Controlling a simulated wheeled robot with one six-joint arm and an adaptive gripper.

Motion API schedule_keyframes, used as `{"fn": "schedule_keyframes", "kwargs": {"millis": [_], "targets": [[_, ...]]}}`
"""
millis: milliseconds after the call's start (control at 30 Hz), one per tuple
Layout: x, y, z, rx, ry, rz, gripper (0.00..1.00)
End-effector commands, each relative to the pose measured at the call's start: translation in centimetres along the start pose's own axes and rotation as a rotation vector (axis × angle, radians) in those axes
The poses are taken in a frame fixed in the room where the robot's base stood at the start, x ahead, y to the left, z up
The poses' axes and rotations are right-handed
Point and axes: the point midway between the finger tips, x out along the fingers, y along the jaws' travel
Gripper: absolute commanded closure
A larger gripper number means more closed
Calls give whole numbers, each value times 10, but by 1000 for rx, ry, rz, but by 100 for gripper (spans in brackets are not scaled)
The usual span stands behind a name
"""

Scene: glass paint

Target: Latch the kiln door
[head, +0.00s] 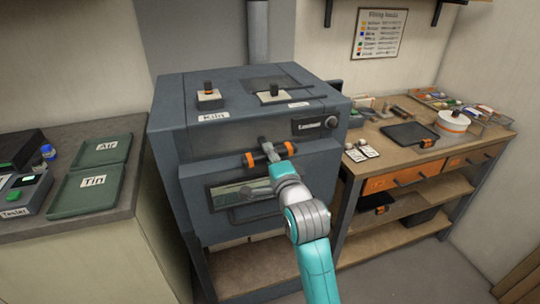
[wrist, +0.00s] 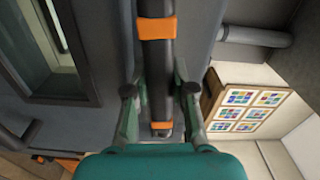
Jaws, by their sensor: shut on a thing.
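The grey kiln (head: 240,110) stands in the middle of the head view. Its front door (head: 205,168) has a long window and looks flush or nearly flush; I cannot tell whether it is fully closed. A dark latch bar (head: 268,155) with orange bands lies nearly level across the door's upper part, below a grey bracket. My gripper (wrist: 158,95) is shut on this bar, with one finger on each side of it in the wrist view, where the bar (wrist: 157,60) runs up the picture. In the head view my wrist partly hides the bar and the door's right side.
Two switches (head: 209,97) sit on the kiln's top. A counter with green trays (head: 87,189) and a tester is on the left. A wooden workbench (head: 430,165) with tools and drawers is on the right. Framed colour samples (wrist: 240,98) show in the wrist view.

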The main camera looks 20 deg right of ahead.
Motion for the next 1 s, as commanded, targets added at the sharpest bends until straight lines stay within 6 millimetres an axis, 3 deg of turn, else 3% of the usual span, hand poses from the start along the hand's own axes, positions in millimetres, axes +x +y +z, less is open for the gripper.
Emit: {"fn": "schedule_keyframes", "kwargs": {"millis": [200,567,600,667,700,1000], "targets": [[0,1,0,-135,0,1,100],[0,1,0,-159,0,2,100],[0,1,0,-159,0,2,69],[0,1,0,-159,0,2,54],[0,1,0,-159,0,2,50],[-1,0,0,-158,0,1,50]]}}
